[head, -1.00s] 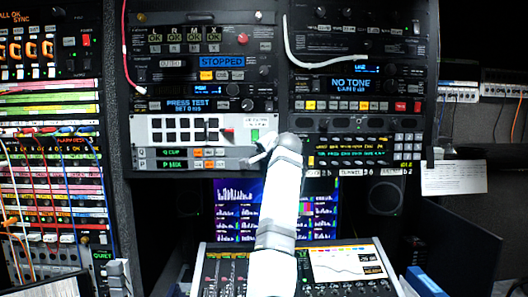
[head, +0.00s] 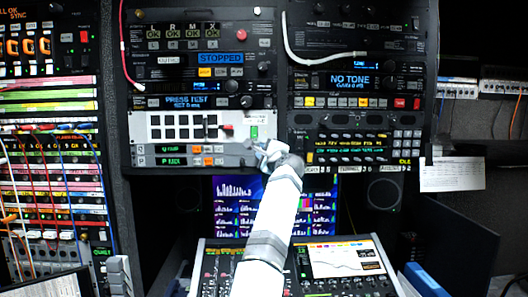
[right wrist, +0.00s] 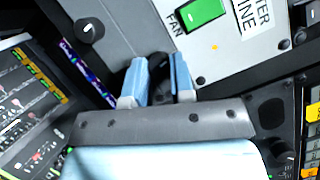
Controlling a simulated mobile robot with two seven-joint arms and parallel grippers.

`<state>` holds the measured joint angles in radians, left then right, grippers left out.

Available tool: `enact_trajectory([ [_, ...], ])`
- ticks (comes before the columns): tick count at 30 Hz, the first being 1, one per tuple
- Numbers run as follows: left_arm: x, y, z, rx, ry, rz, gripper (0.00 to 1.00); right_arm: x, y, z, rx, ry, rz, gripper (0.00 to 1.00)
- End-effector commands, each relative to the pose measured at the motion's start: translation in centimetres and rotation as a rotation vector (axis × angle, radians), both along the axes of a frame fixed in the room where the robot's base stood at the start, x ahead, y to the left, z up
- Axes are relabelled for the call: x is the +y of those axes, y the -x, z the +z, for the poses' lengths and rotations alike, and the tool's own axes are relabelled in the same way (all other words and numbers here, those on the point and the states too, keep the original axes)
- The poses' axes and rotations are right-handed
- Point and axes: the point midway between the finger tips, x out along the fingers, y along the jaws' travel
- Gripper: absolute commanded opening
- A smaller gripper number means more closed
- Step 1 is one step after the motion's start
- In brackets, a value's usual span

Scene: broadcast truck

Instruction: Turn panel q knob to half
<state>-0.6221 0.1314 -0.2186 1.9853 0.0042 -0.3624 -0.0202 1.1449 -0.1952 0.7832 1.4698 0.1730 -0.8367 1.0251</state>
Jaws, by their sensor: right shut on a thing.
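Panel Q (head: 155,149) is the upper of two thin strips low on the left rack, with a lit green label and small orange buttons. Panel P (head: 154,161) is just below it. My right gripper (head: 262,148) is at the right end of these strips, below the green fan switch (head: 254,132). In the right wrist view its blue fingers (right wrist: 165,78) are closed in on a small dark thing, seemingly the panel Q knob, mostly hidden between them. A black knob with a white line (right wrist: 89,30) stands clear of the fingers.
The green fan switch also shows close to the fingers in the right wrist view (right wrist: 200,14). A monitor (head: 235,210) and a mixing console (head: 345,262) stand below the rack. A keypad panel (head: 350,148) is to the right. Patch cables (head: 50,180) hang at left.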

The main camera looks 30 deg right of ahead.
Motion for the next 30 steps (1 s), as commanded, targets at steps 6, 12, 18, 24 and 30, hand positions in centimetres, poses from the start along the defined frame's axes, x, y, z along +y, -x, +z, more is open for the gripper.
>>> enact_trajectory([
  [6, 0.0, 0.01, 0.06, 0.0, 0.0, 0.0, 0.0, 0.05, -0.01, -0.05, -0.069, -0.112, 0.0, 0.0],
  [12, 0.01, 0.01, 0.08, 0.0, 0.0, 0.0, 0.0, 0.07, -0.03, -0.08, -0.106, -0.171, 0.0, 0.0],
  [18, 0.01, 0.01, 0.08, 0.0, -0.001, 0.001, 0.0, 0.08, -0.04, -0.09, -0.121, -0.195, -0.001, 0.0],
  [24, 0.01, 0.01, 0.08, 0.0, -0.001, 0.001, 0.0, 0.09, -0.04, -0.09, -0.123, -0.198, -0.001, 0.0],
  [30, 0.01, 0.01, 0.08, 0.0, -0.001, 0.001, 0.0, 0.09, -0.04, -0.09, -0.123, -0.198, 0.0, 0.25],
])
